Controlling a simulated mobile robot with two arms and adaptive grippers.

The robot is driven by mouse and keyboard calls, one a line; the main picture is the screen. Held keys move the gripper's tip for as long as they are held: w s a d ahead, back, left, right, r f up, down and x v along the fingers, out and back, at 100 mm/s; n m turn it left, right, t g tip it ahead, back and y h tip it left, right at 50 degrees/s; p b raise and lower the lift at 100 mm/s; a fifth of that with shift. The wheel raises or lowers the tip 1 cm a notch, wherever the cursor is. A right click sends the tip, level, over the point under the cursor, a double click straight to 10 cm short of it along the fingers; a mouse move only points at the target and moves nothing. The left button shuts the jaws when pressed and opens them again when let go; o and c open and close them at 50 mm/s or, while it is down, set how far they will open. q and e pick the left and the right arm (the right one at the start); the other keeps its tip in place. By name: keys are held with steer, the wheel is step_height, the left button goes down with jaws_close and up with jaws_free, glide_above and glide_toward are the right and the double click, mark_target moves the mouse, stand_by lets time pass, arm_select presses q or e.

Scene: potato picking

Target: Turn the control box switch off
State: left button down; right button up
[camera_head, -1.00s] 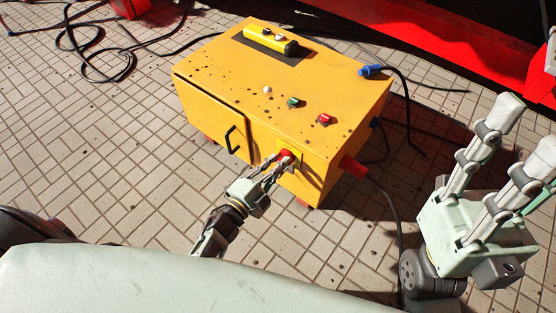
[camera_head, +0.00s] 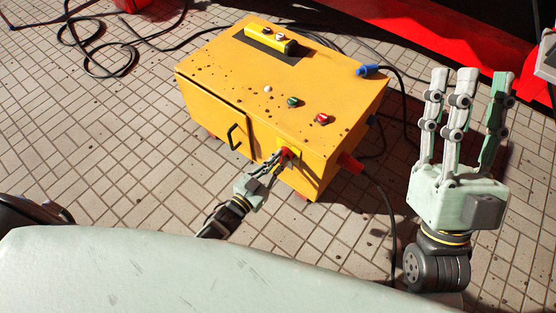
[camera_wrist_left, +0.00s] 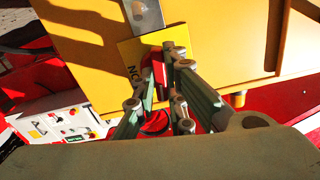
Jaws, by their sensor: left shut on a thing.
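The yellow control box (camera_head: 215,90) stands on the tiled floor. Its red switch (camera_head: 286,152) is on a yellow plate on the front side, right of the door handle. My left gripper (camera_head: 281,161) is shut on the switch and partly covers it. In the left wrist view the red switch (camera_wrist_left: 158,70) sits between the fingers, against the yellow plate (camera_wrist_left: 130,50) with "ON" lettering beside it. My right gripper (camera_head: 466,85) is open and empty, fingers pointing up, to the right of the box.
Green (camera_head: 292,102) and red (camera_head: 322,118) buttons and a yellow pendant (camera_head: 268,38) are on the box top. A blue plug (camera_head: 369,70) with a black cable is at the right. Cables lie on the floor at the back left and right of the box.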

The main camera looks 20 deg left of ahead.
arm_select(q)
steer(key=shift+n, duration=0.9)
arm_select(e)
steer(key=shift+w+a+f+g+h, duration=0.15)
steer(key=shift+w+f+g+h, duration=0.25)
steer(key=shift+w+f+g, duration=0.35)
steer(key=shift+w, duration=0.15)
arm_select(q)
steer(key=c, duration=1.8)
jaws_free()
arm_select(e)
steer(key=shift+f, duration=0.1)
arm_select(q)
steer(key=v, duration=1.2)
